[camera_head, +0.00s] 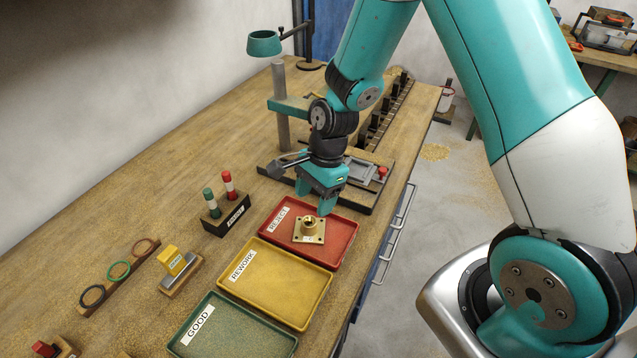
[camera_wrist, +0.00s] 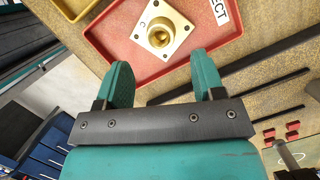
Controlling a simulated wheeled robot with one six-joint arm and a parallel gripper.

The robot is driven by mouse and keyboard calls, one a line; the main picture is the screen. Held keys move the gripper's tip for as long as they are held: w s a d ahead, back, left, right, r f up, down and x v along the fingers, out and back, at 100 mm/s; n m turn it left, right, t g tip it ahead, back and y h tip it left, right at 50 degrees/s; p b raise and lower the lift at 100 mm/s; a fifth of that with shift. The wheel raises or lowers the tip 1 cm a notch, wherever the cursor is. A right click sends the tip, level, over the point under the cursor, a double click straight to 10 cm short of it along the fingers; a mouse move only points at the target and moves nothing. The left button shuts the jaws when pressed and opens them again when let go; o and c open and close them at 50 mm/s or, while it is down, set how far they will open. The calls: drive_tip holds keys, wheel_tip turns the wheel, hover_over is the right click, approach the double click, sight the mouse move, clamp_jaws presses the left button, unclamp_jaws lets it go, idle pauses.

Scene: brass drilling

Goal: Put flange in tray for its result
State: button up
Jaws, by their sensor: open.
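The brass flange (camera_head: 309,229), a square plate with four corner holes and a round central boss, lies in the red REJECT tray (camera_head: 339,256). It also shows in the wrist view (camera_wrist: 161,29), flat on the red tray floor (camera_wrist: 115,38). My gripper (camera_head: 322,204) is open and empty, just beyond and above the flange, near the tray's far edge. In the wrist view its two teal fingers (camera_wrist: 164,80) stand apart, with the flange ahead of them and not between them.
The yellow REWORK tray (camera_head: 275,283) and green GOOD tray (camera_head: 235,337) lie nearer along the bench. A block with red and green plugs (camera_head: 227,213) stands left of the trays. A fixture with a red knob (camera_head: 381,172) stands behind my gripper.

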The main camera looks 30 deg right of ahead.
drive_tip(key=s+a+r+n, duration=0.2)
drive_tip(key=s+r+n, duration=0.25)
drive_tip(key=r, duration=0.35)
drive_tip(key=s+a+r+n, duration=0.2)
drive_tip(key=s+r+n, duration=0.1)
drive_tip(key=r+n, duration=0.4)
drive_tip(key=s+a+r+n+y+b, duration=0.1)
drive_tip(key=s+a+r+n, duration=0.1)
drive_tip(key=s+r+n, duration=0.5)
drive_tip(key=shift+s+a+r+n+t, duration=0.2)
drive_tip(key=shift+s+n+t, duration=0.1)
drive_tip(key=shift+s+n, duration=1.85)
drive_tip(key=shift+s, duration=0.2)
